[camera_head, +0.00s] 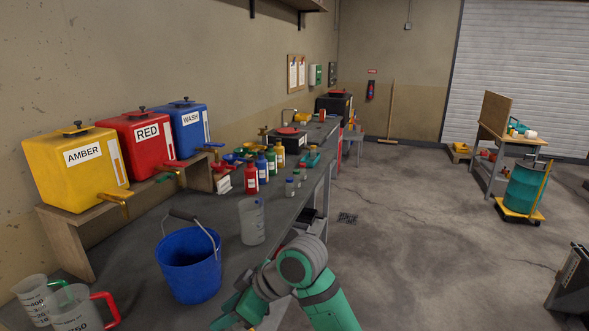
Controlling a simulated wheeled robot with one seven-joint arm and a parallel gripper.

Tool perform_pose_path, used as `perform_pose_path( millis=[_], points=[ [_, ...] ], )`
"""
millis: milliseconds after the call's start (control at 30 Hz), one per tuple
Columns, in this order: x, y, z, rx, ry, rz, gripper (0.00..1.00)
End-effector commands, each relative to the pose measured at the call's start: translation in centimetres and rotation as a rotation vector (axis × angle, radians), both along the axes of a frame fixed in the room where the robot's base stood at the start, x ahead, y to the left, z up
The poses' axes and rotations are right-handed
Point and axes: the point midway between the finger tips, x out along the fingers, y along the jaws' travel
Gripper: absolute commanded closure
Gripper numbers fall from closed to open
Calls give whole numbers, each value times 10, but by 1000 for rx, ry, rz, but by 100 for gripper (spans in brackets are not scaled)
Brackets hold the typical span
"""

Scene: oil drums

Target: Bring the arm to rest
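My arm shows at the bottom centre in green and grey, bent over the near edge of the workbench (142,241). My gripper (238,309) is at the lower end of the arm, pointing down and left, to the right of a blue bucket (188,266). Its fingers are partly hidden and cut off by the bottom of the picture, so I cannot tell whether they are open or shut. I see nothing clearly held in it.
Amber (77,167), red (140,146) and blue (186,126) tanks stand on a shelf. A clear beaker (251,221), measuring jugs (82,309) and several bottles (251,178) crowd the bench. A teal drum (525,188) stands on a dolly at right. The middle floor is clear.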

Motion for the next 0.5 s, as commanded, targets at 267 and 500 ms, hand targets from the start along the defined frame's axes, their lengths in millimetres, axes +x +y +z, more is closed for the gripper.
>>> perform_pose_path(
  millis=[267, 500],
  points=[
    [11, 45, -24, 292, -5, -162, 69],
    [17, 67, -46, 517, -3, -342, 69]
  ],
)
